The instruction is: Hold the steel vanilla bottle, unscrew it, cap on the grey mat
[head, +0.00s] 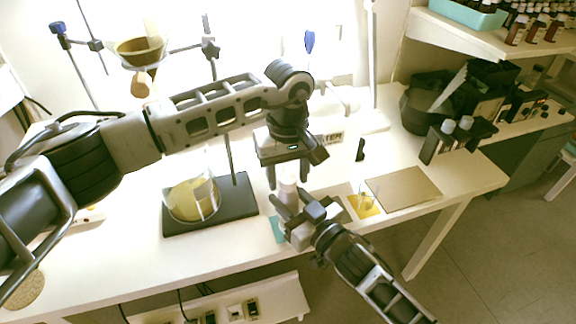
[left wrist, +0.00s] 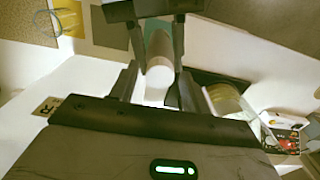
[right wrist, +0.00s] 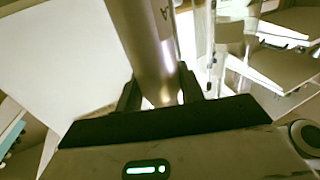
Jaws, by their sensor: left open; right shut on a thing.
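The steel bottle (head: 287,189) stands upright between my grippers at the front of the table; it fills the upper middle of the right wrist view (right wrist: 148,45), with part of a letter on its side. My right gripper (head: 292,208) is shut around its body. My left gripper (head: 286,178) is open above it, pointing down. In the left wrist view the pale top of the bottle (left wrist: 159,78) lies between the open fingers (left wrist: 155,88). I cannot make out the cap's seam. The flat grey-tan mat (head: 405,188) lies bare to the right.
A teal pad (head: 278,229) lies by the bottle. A yellow pad (head: 366,210) with a small glass lies left of the mat. A beaker of yellow liquid (head: 192,200) stands on a dark stand base (head: 240,195) to the left.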

